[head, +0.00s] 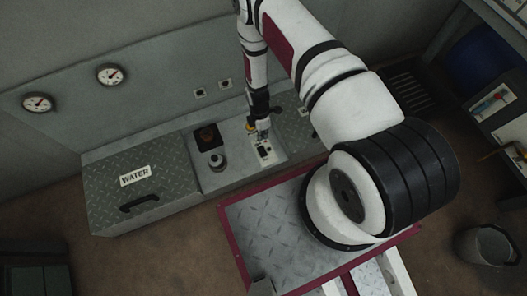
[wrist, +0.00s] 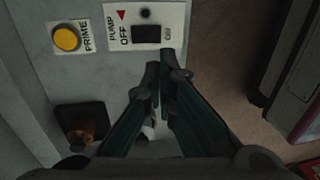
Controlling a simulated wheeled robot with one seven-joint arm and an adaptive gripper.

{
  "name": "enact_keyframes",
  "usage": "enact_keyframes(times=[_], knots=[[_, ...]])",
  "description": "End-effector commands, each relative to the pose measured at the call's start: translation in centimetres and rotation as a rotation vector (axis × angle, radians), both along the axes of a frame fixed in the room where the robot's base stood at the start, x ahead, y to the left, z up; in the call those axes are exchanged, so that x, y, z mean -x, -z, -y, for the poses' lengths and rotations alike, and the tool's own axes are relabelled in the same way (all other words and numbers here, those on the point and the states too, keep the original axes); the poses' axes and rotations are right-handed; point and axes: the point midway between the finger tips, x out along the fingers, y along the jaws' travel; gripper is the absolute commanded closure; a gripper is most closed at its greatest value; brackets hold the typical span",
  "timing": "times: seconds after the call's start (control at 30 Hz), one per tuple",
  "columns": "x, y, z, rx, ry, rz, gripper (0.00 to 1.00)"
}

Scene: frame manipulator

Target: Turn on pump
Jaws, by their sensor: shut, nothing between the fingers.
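The pump switch (wrist: 146,34) is a black rocker on a white plate marked PUMP, with OFF to its left and a red triangle above. In the head view the white switch plate (head: 265,149) is on top of the grey cabinet, at my gripper (head: 262,133). In the wrist view my gripper (wrist: 160,72) is shut and empty, its fingertips just below the rocker's right part. I cannot tell whether they touch the plate. A yellow PRIME button (wrist: 67,38) is left of the switch.
The WATER lid (head: 135,178) with a black handle lies left on the cabinet. A dark knob (head: 217,160) is left of the switch plate. Two gauges, one of them a round white gauge (head: 110,74), are on the wall. A bin (head: 487,245) stands at right.

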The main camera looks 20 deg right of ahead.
Motion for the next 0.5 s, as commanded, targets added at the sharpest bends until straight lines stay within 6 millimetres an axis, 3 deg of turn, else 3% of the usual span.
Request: enact_keyframes(times=[0.3, 0.5], knots=[[0.0, 0.2, 0.0, 0.000, 0.001, 0.000, 1.00], [0.4, 2.5, 0.0, 0.000, 0.002, -0.001, 1.00]])
